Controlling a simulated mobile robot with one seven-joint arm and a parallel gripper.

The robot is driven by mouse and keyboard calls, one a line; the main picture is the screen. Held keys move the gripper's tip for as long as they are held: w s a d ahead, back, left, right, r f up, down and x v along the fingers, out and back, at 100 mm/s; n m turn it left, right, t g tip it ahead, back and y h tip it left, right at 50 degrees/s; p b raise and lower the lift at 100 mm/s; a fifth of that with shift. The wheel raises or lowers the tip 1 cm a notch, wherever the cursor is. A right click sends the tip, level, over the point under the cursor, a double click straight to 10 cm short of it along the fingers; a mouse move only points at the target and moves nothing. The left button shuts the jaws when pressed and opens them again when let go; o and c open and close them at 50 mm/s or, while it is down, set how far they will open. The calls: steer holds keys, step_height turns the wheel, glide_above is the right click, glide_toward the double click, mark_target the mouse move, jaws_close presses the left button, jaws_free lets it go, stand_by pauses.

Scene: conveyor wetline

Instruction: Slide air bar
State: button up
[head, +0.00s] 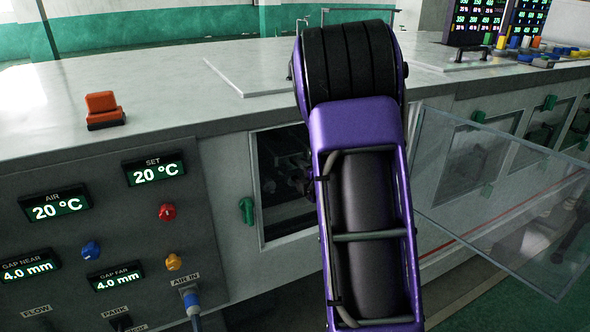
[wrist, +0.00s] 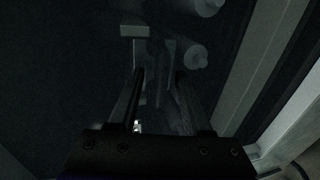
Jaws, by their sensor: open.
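In the wrist view my gripper (wrist: 160,76) has its two dark fingers apart, pointing into a dark compartment. Between and beyond the fingertips are dim grey parts, with a pale block (wrist: 135,31) at the top of an upright piece. I cannot tell for sure which of these is the air bar, or whether the fingers touch anything. In the head view my purple arm reaches down in front of the machine's open window (head: 270,215). It hides my gripper and much of the window. Some metal parts (head: 285,165) show dimly inside.
In the wrist view two round roller ends (wrist: 196,57) are at upper right, and a pale frame edge (wrist: 290,110) runs along the right. In the head view a clear door (head: 490,210) juts out at right. A control panel (head: 100,230) with readouts and knobs is at left.

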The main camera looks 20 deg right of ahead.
jaws_close()
stand_by(1.4)
